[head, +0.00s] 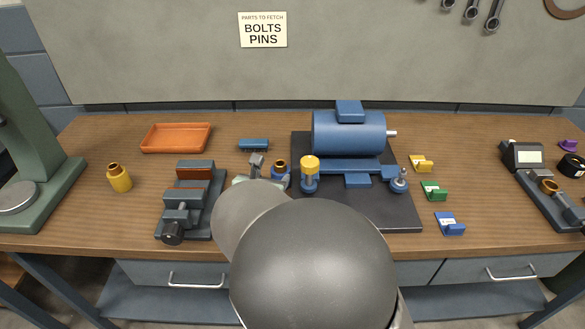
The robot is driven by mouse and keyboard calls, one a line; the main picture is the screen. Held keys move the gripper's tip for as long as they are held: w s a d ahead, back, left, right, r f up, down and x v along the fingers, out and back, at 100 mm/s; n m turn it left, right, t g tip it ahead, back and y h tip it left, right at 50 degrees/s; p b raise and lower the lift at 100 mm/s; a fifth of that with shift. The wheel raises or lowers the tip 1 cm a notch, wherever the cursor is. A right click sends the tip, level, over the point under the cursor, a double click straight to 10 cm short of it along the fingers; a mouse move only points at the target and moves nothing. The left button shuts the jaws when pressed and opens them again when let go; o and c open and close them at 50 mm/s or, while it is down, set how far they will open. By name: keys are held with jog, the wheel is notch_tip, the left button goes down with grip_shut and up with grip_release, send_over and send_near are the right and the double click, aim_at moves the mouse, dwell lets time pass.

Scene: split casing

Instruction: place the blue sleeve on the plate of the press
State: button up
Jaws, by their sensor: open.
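A blue sleeve (280,169) with a copper-coloured rim stands upright on the bench, just left of the dark motor plate. My gripper (266,172) is open, low over the bench and close to the left of the sleeve. My own arm hides much of the gripper, so I cannot tell whether a finger touches the sleeve or whether the sleeve is between the fingers. The green press (40,150) stands at the far left. Its round, light grey plate (15,197) is bare in the part that shows.
A yellow sleeve (119,179) stands between press and vise (186,203). An orange tray (176,138) and a blue cylindrical part (254,145) lie behind. The blue motor (348,133) and a yellow-topped post (310,172) are right of my gripper. Bench space around the yellow sleeve is clear.

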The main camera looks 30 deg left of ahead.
aim_at(277, 170)
jog(key=x, duration=0.4)
jog(key=shift+w+f, duration=0.1)
jog(key=shift+w, duration=0.15)
jog(key=shift+d+f+p+x, duration=0.15)
jog(key=shift+p+x, duration=0.2)
jog(key=shift+x, duration=0.95)
jog(key=shift+d+f+p+x, duration=0.1)
jog(key=shift+p+x, duration=0.25)
jog(key=shift+x, duration=0.9)
grip_shut()
jog(key=shift+a+r, duration=0.1)
jog(key=shift+r, duration=0.05)
